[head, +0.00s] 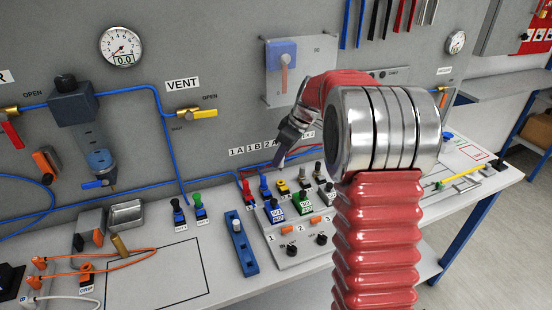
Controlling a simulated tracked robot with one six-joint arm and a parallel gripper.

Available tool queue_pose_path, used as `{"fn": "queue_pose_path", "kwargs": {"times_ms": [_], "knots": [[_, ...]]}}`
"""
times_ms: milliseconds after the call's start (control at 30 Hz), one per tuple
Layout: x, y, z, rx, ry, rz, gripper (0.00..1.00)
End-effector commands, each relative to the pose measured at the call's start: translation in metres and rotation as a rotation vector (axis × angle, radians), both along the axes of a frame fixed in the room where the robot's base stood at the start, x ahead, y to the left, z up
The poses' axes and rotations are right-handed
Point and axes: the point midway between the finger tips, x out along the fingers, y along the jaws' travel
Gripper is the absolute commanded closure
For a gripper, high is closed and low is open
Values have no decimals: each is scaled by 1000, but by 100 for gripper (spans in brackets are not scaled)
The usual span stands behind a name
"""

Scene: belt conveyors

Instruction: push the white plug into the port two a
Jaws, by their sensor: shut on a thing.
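My gripper (281,153) is at the middle of the bench, in front of the wall panel, pointing down. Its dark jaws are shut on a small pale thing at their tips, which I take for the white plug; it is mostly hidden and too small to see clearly. The 2 A label (270,143) stands just behind and above the fingertips, in a row with 1A and 1B labels (245,150). The port two a itself is hidden or too small to make out. I cannot tell whether the plug touches it.
Below the gripper is a sloped box (290,250) with coloured knobs and switches. A blue block (242,248) lies left of it. Blue hose (215,182) runs along the wall. Orange cables (130,262) and a metal tray (126,214) are at left.

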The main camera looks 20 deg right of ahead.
Motion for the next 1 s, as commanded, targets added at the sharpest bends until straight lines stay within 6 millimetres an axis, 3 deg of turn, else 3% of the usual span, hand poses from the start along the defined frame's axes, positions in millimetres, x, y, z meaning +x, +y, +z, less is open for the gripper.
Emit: {"fn": "queue_pose_path", "kwargs": {"times_ms": [600, 1000], "knots": [[0, 1, -39, 1, 1, -1, 100], [0, 0, -43, 0, 0, -1, 100]]}}
